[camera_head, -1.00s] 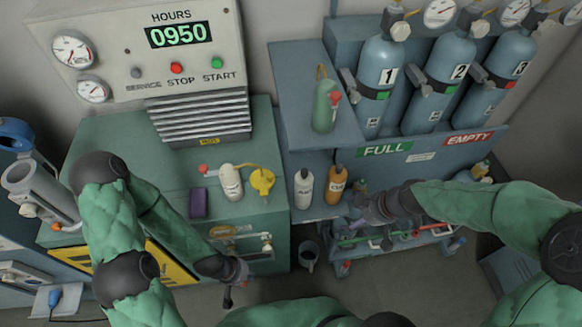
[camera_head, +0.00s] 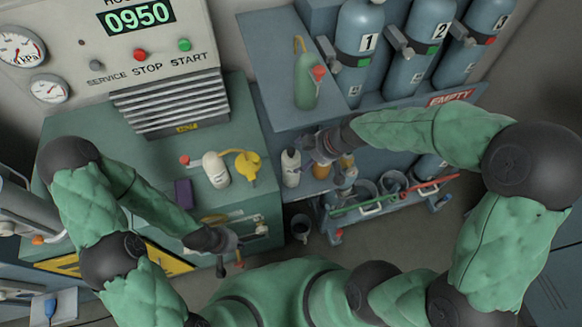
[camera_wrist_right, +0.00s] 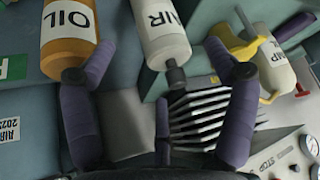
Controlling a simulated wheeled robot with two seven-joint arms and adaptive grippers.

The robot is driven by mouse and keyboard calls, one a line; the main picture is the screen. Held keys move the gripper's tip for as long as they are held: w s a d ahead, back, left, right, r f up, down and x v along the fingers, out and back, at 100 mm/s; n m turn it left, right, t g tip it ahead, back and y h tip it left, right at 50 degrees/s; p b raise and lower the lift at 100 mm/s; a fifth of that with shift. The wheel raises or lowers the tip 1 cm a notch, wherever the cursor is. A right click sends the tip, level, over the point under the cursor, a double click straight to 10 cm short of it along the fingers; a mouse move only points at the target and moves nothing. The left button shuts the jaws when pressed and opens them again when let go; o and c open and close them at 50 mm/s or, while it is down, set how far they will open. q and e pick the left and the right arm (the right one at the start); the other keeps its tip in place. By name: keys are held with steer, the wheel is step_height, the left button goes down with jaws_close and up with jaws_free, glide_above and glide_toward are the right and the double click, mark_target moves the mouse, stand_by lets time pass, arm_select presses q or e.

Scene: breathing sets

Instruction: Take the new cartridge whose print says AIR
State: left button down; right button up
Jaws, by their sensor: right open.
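The white cartridge (camera_head: 291,168) stands on the lower shelf beside the orange cartridge (camera_head: 321,168). In the right wrist view the white cartridge (camera_wrist_right: 168,35) reads AIR and the orange one (camera_wrist_right: 68,40) reads OIL. My right gripper (camera_head: 318,148) is at these two cartridges. In the right wrist view my right gripper (camera_wrist_right: 160,62) is open, with its fingers spread and the AIR cartridge's dark neck between them, not gripped. My left gripper (camera_head: 226,245) hangs before the green cabinet's front; its fingers are too small to judge.
Another white cartridge (camera_head: 216,170) stands on the green cabinet (camera_head: 150,165) beside a yellow part (camera_head: 247,165) and a purple block (camera_head: 184,193). A green bottle (camera_head: 305,92) stands on the upper shelf (camera_head: 270,75), close above my right gripper. Numbered cylinders (camera_head: 358,45) stand behind.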

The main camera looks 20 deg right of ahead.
mark_target(294, 158)
steer(key=shift+w+a, duration=0.55)
steer(key=shift+a, duration=0.1)
steer(key=b+x, duration=0.1)
steer(key=x, duration=0.4)
steer(key=shift+w+a, duration=0.1)
steer(key=shift+w, duration=0.05)
steer(key=c, duration=1.7)
steer(key=shift+o, duration=0.2)
